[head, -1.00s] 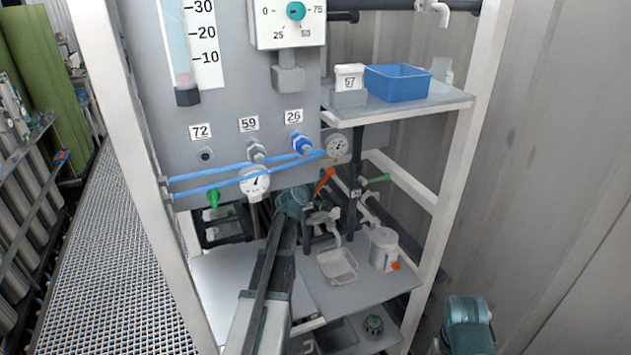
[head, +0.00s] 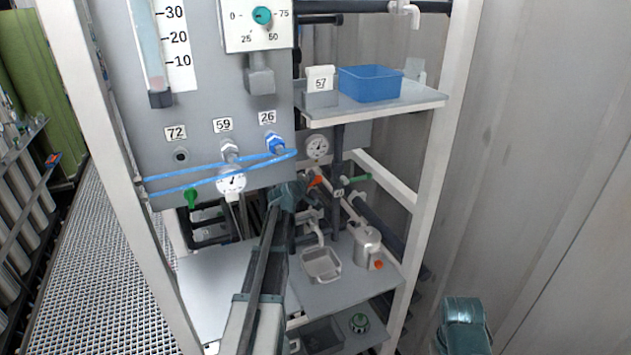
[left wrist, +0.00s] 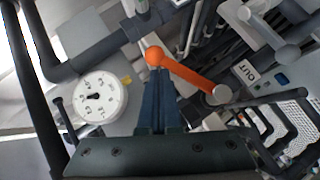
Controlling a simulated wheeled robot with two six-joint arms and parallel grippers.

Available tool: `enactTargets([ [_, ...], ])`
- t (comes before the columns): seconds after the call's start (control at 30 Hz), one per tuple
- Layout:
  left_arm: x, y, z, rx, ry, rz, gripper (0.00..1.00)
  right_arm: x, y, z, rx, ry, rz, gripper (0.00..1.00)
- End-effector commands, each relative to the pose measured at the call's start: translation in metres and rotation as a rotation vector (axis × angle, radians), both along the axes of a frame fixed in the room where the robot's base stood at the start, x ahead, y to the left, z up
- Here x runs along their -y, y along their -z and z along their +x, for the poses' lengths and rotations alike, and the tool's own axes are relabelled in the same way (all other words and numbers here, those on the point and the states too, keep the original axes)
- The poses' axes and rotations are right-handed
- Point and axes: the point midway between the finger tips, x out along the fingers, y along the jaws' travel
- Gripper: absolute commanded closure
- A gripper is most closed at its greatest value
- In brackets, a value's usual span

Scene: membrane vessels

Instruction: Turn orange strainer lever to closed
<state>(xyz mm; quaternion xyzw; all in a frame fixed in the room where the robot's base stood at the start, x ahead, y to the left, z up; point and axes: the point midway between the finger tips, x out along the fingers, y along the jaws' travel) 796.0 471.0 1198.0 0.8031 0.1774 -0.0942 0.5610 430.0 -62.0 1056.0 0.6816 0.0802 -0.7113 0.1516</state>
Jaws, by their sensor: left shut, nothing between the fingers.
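The orange lever (head: 315,181) is on the pipework below the panel's right edge, partly hidden behind my left gripper (head: 292,192). In the left wrist view the orange lever (left wrist: 190,75) runs slantwise from a round ball knob at its upper left to a grey pivot at its lower right. My left gripper (left wrist: 158,72) is shut and empty, its fingertips just below the ball knob. I cannot tell whether they touch it. My right gripper's fingers are out of view.
A dial gauge (left wrist: 100,97) is left of the fingers, and an "OUT" label (left wrist: 246,74) is beyond the pivot. A green-handled valve (head: 357,178) is right of the lever.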

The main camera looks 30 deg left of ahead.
Motion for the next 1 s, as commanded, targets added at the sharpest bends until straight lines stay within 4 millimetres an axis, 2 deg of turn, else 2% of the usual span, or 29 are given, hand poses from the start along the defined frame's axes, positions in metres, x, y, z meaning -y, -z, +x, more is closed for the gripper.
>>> enactTargets([
  [0.13,-0.004,0.004,0.002,-0.012,0.0,0.009,1.0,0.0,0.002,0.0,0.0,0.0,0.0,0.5],
  [1.0,0.005,0.022,0.014,-0.012,0.0,0.01,1.0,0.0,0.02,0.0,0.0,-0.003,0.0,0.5],
])
